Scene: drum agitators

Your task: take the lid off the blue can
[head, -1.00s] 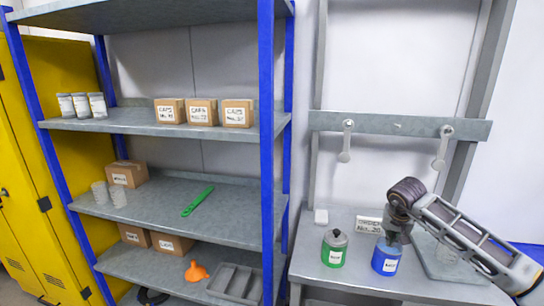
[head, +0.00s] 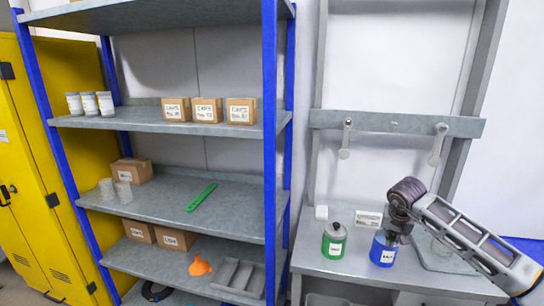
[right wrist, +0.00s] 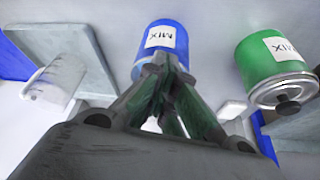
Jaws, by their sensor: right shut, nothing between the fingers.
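The blue can (head: 383,250) stands upright on the grey bench with its white label facing me. My right gripper (head: 393,239) is right at the top of it, coming down from the upper right. In the right wrist view the fingers (right wrist: 168,64) are shut together and empty, in front of the top end of the blue can (right wrist: 178,35). They hide the can's top, so I cannot see its lid, nor tell whether the fingers touch it. My left gripper is not in view.
A green can (head: 334,242) with a grey lid and dark knob stands left of the blue one. A grey board (head: 440,262) lies right of it, with a clear jar (right wrist: 58,82) there. A label card (head: 368,219) is behind. A shelf rack (head: 268,150) stands left.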

